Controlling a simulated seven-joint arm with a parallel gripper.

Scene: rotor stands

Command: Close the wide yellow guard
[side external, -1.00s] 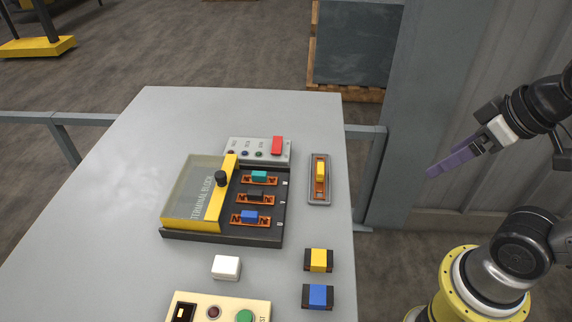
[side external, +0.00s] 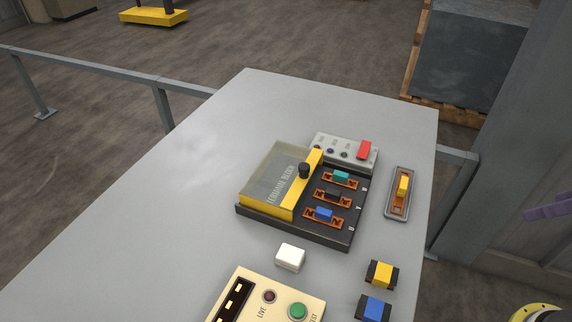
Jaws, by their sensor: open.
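The wide yellow guard (side external: 281,182) is a clear panel with yellow edges, lettered TERMINAL BLOCK, with a black knob (side external: 305,170) on its right edge. It lies over the left part of the dark terminal block base (side external: 335,237). The right part is uncovered, with teal (side external: 341,175), black (side external: 333,193) and blue (side external: 324,214) pieces in orange holders. Only the purple finger ends of my gripper (side external: 548,209) show at the right edge, open and empty, off the table and well apart from the guard. The rest of it is out of frame.
Behind the block is a grey panel with a red switch (side external: 364,150). A yellow piece in a grey tray (side external: 390,208) stands right. A white block (side external: 290,257), a cream test box (side external: 272,312), and yellow (side external: 382,273) and blue (side external: 375,308) pieces lie in front. The table's left is clear.

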